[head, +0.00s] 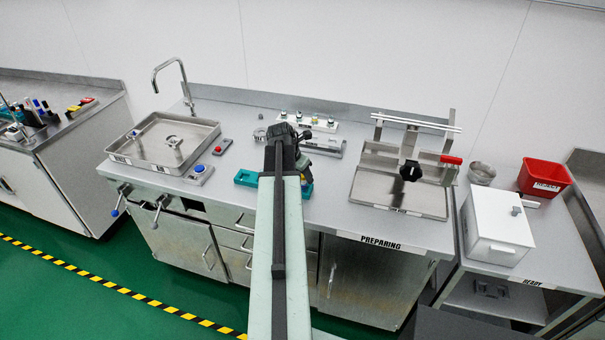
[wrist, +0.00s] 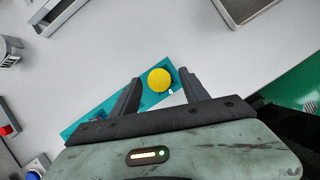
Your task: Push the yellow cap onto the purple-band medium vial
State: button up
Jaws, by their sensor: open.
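The yellow cap (wrist: 159,79) shows from above in the wrist view, at the right end of a teal holder (wrist: 88,125). My gripper (wrist: 160,80) is open, with one finger on either side of the cap and a gap to it on both sides. I cannot tell its height above the cap. In the head view my arm hides most of the teal holder (head: 245,177) and the cap. No purple band shows, and I cannot tell whether a vial is under the cap.
On the bench, a metal tray (head: 190,160) with a tap behind it stands left, near a blue-button box (head: 199,173) and a red button (head: 222,146). A white rack (head: 325,125) is behind my arm. A metal stand (head: 400,190) with a black knob is right.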

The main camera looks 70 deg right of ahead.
jog(key=shift+r, duration=0.1)
jog(key=p+v, duration=0.7)
jog(key=shift+r, duration=0.25)
jog(key=shift+a, duration=0.15)
